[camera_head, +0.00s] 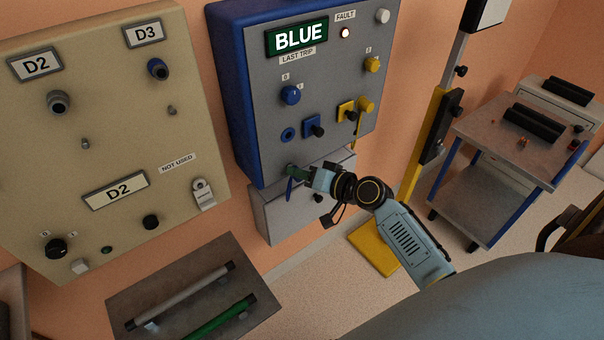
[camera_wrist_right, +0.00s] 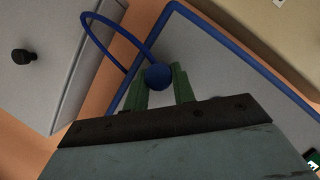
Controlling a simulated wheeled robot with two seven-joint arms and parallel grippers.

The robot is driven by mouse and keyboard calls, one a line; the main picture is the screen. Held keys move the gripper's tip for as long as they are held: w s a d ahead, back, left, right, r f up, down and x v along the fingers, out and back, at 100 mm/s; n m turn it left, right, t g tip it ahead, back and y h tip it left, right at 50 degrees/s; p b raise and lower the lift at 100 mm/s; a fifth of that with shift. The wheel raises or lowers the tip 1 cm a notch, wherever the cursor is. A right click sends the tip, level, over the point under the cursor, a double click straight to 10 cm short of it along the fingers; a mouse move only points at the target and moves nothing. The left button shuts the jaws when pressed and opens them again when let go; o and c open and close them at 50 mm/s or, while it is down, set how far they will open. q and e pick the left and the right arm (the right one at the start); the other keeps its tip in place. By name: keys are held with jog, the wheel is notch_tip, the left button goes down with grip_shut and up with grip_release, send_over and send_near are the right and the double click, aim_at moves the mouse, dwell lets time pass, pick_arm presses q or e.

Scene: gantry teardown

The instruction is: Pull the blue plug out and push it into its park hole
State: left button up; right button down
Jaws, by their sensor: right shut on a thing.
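My right gripper (camera_head: 298,172) has green fingers and is at the lower edge of the blue-framed grey panel (camera_head: 335,85). It is shut on the blue plug (camera_wrist_right: 157,77), whose rounded blue end shows between the fingers in the right wrist view. A blue cable (camera_wrist_right: 125,18) loops from it; a short blue piece also hangs below the fingers in the head view (camera_head: 290,188). The plug looks clear of any hole, though its tip is hidden. A blue-ringed hole (camera_head: 288,134) on the panel stands above the gripper. My left gripper is not in view.
A blue knob (camera_head: 290,95), a black knob on a blue plate (camera_head: 313,128) and yellow fittings (camera_head: 366,104) sit on the panel. A grey box (camera_head: 285,215) is below it. A beige panel (camera_head: 105,130) is at left, a trolley (camera_head: 520,130) at right.

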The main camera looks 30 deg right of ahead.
jog(key=shift+w, duration=0.1)
jog(key=shift+w, duration=0.5)
jog(key=c, duration=1.1)
grip_release()
jog(key=shift+s, duration=0.15)
jog(key=v, duration=0.5)
jog(key=b+v, duration=0.1)
jog(key=v, duration=0.5)
jog(key=a+f+b+v, duration=0.1)
jog(key=v, duration=0.5)
jog(key=shift+s, duration=0.4)
jog(key=shift+a, duration=0.1)
